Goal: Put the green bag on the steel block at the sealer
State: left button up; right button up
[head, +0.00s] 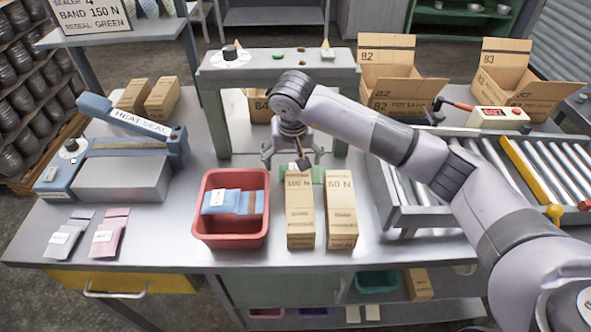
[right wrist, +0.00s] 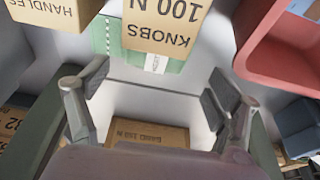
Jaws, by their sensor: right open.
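The green bag (head: 318,174) lies flat on the bench just behind the two cartons, which partly hide it in the head view. In the right wrist view the green bag (right wrist: 182,66) shows a pale label beside the 100 N carton. My right gripper (head: 293,156) is open and empty above the bench, close to the bag's far side; its spread fingers also show in the right wrist view (right wrist: 155,88). The steel block (head: 122,180) stands in front of the blue heat sealer (head: 140,118) at left, its top bare. My left gripper is not in view.
The 100 N carton (head: 300,220) and 50 N carton (head: 341,215) stand close together. A red bin (head: 231,240) holds blue bags. Grey (head: 66,238) and pink (head: 108,236) bags lie front left. A green-grey frame (head: 212,110) stands around my right gripper; rollers (head: 495,165) are at right.

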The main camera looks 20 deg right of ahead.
aim_at(294, 166)
jog(key=p+x, duration=0.1)
jog(key=x, duration=0.2)
jog(key=shift+d+f, duration=0.2)
jog(key=shift+f, duration=0.1)
jog(key=shift+w+f, duration=0.15)
jog(key=shift+f, duration=0.15)
jog(key=c, duration=1.4)
